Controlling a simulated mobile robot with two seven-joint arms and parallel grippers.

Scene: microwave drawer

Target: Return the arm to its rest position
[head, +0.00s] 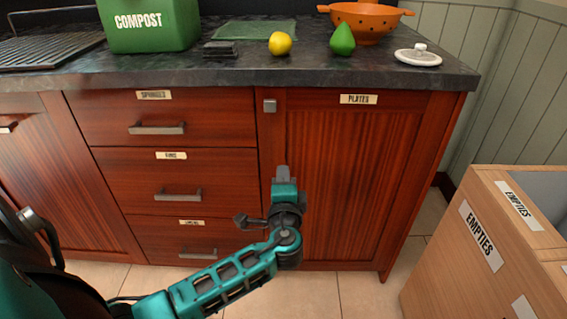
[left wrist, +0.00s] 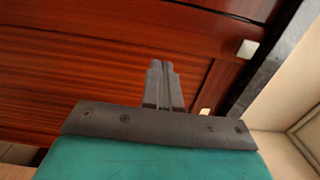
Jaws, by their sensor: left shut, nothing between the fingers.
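My left arm (head: 215,284) is teal and comes in from the lower left of the head view. My left gripper (head: 282,172) points up in front of the cabinet, near the left edge of the plates door (head: 350,180). It is shut and empty. In the left wrist view the gripper (left wrist: 162,70) shows its two fingers pressed together, with reddish wood behind them. My right gripper is not in either view.
Drawers (head: 175,185) with bar handles, all shut, are left of the door. The dark counter (head: 200,68) holds a green compost bin (head: 150,25), a lemon (head: 280,43), a green pear (head: 342,40) and an orange colander (head: 366,22). A wooden empties box (head: 465,270) stands at right.

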